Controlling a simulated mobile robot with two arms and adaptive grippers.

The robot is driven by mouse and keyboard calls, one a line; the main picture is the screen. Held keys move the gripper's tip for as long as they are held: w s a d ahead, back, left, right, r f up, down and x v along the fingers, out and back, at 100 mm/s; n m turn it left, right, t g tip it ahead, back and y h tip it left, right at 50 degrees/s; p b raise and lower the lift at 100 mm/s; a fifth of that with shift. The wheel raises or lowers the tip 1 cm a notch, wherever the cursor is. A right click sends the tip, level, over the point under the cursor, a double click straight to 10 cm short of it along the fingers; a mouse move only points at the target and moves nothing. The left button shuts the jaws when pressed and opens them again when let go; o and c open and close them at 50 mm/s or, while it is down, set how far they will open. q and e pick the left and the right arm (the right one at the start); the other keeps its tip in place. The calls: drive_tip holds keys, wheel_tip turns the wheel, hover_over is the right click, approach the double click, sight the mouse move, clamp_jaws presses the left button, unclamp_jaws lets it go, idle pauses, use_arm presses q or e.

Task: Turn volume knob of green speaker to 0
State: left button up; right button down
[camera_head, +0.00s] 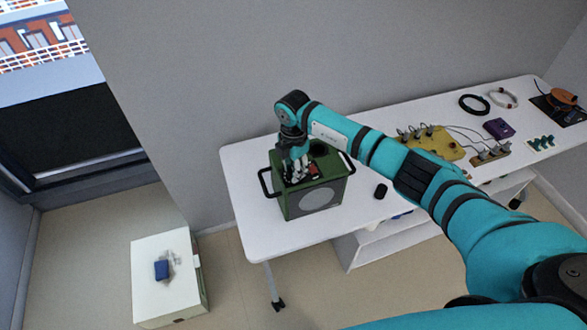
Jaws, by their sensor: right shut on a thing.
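The green speaker (337,187) stands on the left end of the white table. It is a green box with a grey front, a round pale speaker cone (317,199) and black handles at its sides. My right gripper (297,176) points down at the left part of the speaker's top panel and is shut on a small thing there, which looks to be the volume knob. The fingers hide the knob, so its setting cannot be read. A small red part (313,169) shows just right of the fingers. My left gripper is not in view.
The white table (245,215) runs along the grey wall. A small black object (380,191) lies right of the speaker.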

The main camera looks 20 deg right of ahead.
drive_tip(key=n+b, duration=0.1)
drive_tip(key=n, duration=0.1)
drive_tip(key=n+b, duration=0.1)
drive_tip(key=b, duration=0.1)
drive_tip(key=shift+f+n, duration=0.2)
drive_tip(key=shift+n, duration=0.2)
drive_tip(key=n+b, duration=0.3)
drive_tip(key=shift+w+n, duration=0.1)
drive_tip(key=shift+n, duration=0.3)
drive_tip(key=n+b, duration=0.3)
drive_tip(key=shift+b, duration=0.3)
drive_tip(key=n+b, duration=0.3)
drive_tip(key=n, duration=0.1)
drive_tip(key=n+b, duration=0.3)
drive_tip(key=shift+n, duration=0.4)
drive_tip(key=n+b, duration=0.2)
drive_tip(key=n, duration=0.1)
drive_tip(key=shift+r+n, duration=0.1)
drive_tip(key=shift+n, duration=0.2)
drive_tip(key=n+b, duration=0.2)
drive_tip(key=n, duration=0.1)
drive_tip(key=shift+a, duration=0.1)
drive_tip(key=shift+r+n+b, duration=0.15)
drive_tip(key=shift+n+b, duration=0.55)
drive_tip(key=shift+n, duration=1)
